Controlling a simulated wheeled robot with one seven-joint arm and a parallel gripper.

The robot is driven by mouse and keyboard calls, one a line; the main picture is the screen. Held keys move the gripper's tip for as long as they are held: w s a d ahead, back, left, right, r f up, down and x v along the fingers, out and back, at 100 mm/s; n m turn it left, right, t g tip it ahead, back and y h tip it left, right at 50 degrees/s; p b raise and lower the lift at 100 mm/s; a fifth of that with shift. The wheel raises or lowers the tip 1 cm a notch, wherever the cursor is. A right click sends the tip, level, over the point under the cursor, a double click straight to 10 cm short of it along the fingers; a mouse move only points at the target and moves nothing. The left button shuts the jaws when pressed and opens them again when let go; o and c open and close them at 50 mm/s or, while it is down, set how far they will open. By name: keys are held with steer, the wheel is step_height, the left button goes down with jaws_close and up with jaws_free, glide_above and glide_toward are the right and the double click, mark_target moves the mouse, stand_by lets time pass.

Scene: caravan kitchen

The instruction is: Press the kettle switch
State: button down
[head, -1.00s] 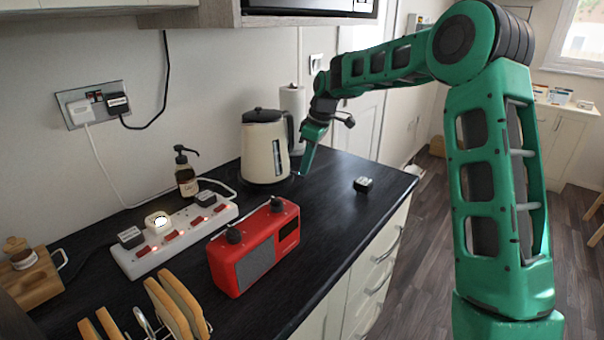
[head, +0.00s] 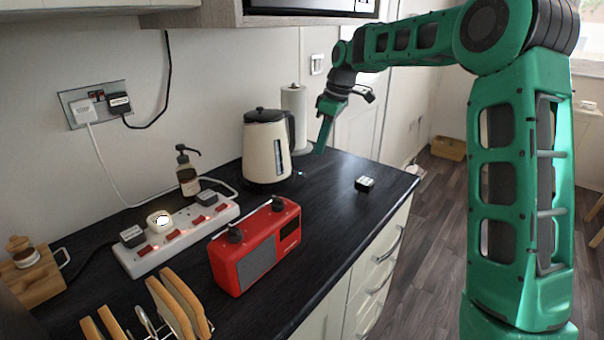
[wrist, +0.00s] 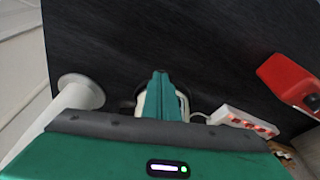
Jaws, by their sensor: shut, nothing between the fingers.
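The cream kettle (head: 262,150) with a black lid and dark handle stands upright on the black worktop in the head view. A small bluish light (head: 299,173) shows low at its right side, by the base; I cannot make out the switch's shape or position. My gripper (head: 319,150) is shut and empty, pointing down to the right of the kettle, above and apart from that light as far as I can tell. In the wrist view my gripper (wrist: 160,73) covers most of the kettle (wrist: 183,103), leaving only its edges showing.
A paper towel roll (head: 294,110) stands behind the kettle, close to my gripper. A red radio (head: 245,262), a lit power strip (head: 180,232) and a soap bottle (head: 187,175) are to the left. A small dark block (head: 364,184) lies on clear worktop at right.

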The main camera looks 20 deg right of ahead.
steer(key=v, duration=0.4)
